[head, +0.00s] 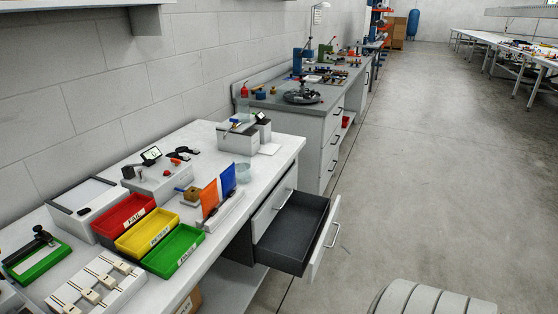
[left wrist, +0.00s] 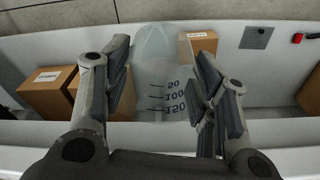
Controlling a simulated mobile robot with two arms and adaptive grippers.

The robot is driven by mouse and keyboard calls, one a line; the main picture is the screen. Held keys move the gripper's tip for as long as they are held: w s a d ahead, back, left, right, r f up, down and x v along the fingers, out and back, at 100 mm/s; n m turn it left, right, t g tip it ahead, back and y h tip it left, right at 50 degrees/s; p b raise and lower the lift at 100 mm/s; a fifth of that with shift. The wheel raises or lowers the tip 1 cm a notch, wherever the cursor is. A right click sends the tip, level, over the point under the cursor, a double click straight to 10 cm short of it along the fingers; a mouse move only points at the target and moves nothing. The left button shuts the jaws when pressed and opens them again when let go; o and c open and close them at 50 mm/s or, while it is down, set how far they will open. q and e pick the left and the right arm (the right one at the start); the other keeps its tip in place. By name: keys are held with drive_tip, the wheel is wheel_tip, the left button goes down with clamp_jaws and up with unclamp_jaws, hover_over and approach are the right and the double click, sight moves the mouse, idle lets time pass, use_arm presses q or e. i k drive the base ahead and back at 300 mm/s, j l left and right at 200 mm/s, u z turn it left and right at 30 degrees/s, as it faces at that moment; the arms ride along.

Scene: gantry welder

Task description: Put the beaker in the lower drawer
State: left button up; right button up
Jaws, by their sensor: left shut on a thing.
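In the left wrist view, a clear beaker (left wrist: 160,75) with 50, 100 and 150 marks sits between the two fingers of my left gripper (left wrist: 165,90), which is shut on it. My left gripper does not show in the head view. The lower drawer (head: 290,240) is pulled open under the near bench in the head view. Its dark inside looks empty where I can see it. The drawer above it (head: 274,209) looks shut. My right gripper is in neither view.
The near bench (head: 265,170) holds red (head: 122,216), yellow (head: 147,232) and green (head: 173,250) trays, upright orange and blue panels, and a clear round vessel (head: 243,172). Cardboard boxes (left wrist: 48,88) show behind the beaker.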

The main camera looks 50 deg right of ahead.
sight(295, 235)
drive_tip(key=l+z, duration=0.45)
drive_tip(key=i+l+z, duration=0.15)
drive_tip(key=l+z, duration=0.25)
drive_tip(key=i+l, duration=0.15)
drive_tip(key=l, duration=0.25)
drive_tip(key=i+l+z, duration=0.1)
drive_tip(key=l, duration=0.3)
drive_tip(key=i+l, duration=0.2)
drive_tip(key=l, duration=0.2)
drive_tip(key=i+l, duration=0.15)
drive_tip(key=l, duration=0.25)
drive_tip(key=i+l+z, duration=0.1)
drive_tip(key=l, duration=0.3)
drive_tip(key=i+l, duration=0.25)
drive_tip(key=l, duration=0.15)
drive_tip(key=i+l+z, duration=0.1)
drive_tip(key=l, duration=0.3)
drive_tip(key=i, duration=0.05)
